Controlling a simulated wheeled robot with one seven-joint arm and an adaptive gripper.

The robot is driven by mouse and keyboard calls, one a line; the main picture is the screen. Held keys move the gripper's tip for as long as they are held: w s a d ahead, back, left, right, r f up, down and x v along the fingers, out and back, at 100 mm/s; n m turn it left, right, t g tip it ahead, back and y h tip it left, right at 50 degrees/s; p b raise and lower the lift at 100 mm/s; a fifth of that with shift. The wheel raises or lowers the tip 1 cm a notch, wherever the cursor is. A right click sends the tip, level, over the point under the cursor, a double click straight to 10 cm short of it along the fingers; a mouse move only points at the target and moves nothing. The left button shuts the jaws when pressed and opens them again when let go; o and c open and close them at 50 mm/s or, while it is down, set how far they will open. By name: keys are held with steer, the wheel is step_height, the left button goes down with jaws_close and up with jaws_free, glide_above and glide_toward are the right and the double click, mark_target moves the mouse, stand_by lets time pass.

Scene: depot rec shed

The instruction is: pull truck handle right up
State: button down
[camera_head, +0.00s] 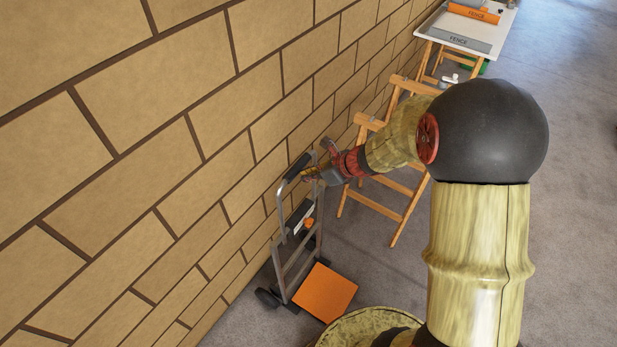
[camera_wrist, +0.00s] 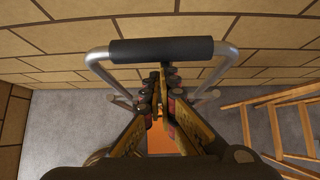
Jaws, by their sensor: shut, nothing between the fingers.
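The hand truck (camera_head: 287,257) stands against the brick wall, with an orange toe plate (camera_head: 325,292) on the floor. Its handle (camera_head: 297,167) is a grey metal loop with a black grip at the top. In the wrist view the black grip (camera_wrist: 160,49) runs across the upper middle, with grey tubes bending down on both sides. My gripper (camera_head: 308,173) is at the handle, close to the black grip. In the wrist view my gripper (camera_wrist: 162,80) has its fingers together just below the grip, with nothing seen between them. Whether the fingertips touch the grip cannot be told.
The brick wall (camera_head: 170,150) runs close along the left. Wooden trestles (camera_head: 385,190) stand to the right of the truck and also show in the wrist view (camera_wrist: 285,125). A white table (camera_head: 470,28) with fence signs is at the back. Grey floor (camera_head: 580,200) is clear on the right.

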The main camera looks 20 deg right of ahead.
step_height(320, 180, up, 7)
steer(key=p, duration=0.4)
steer(key=shift+p, duration=0.3)
